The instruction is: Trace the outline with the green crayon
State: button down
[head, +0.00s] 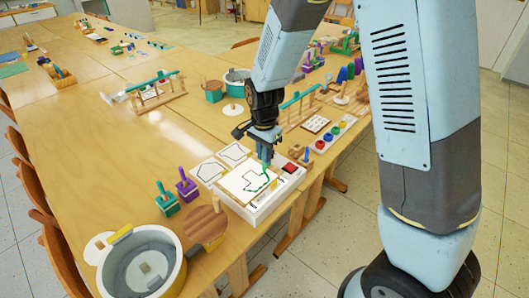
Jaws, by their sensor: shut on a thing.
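A white sheet (233,184) with a black outline of a stepped shape lies on a white tray (257,213) near the table's right edge. A green line runs along part of the outline, on its lower and right side. My gripper (265,154) is above the sheet's upper right part, pointing down. It is shut on the green crayon (265,167), whose lower end is at or close to the sheet. I cannot tell for certain whether the tip touches. The crayon's upper part is hidden by the fingers.
Two outline cards (234,153) lie behind the tray. A red block (290,167) sits at the tray's right. A round wooden-lidded pot (205,226), green and purple stamps (187,186) and a large grey-and-yellow tub (142,268) stand left and in front. Wooden racks stand behind.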

jog(key=shift+f, duration=0.5)
jog(key=shift+r, duration=0.15)
dwell(0.7)
jog(key=shift+r, duration=1.95)
jog(key=shift+f, duration=0.1)
jog(key=shift+s+a+f, duration=0.5)
jog(key=shift+s+a, duration=0.1)
jog(key=shift+s, duration=0.1)
jog(key=shift+f, duration=1.5)
jog(key=shift+a, duration=0.25)
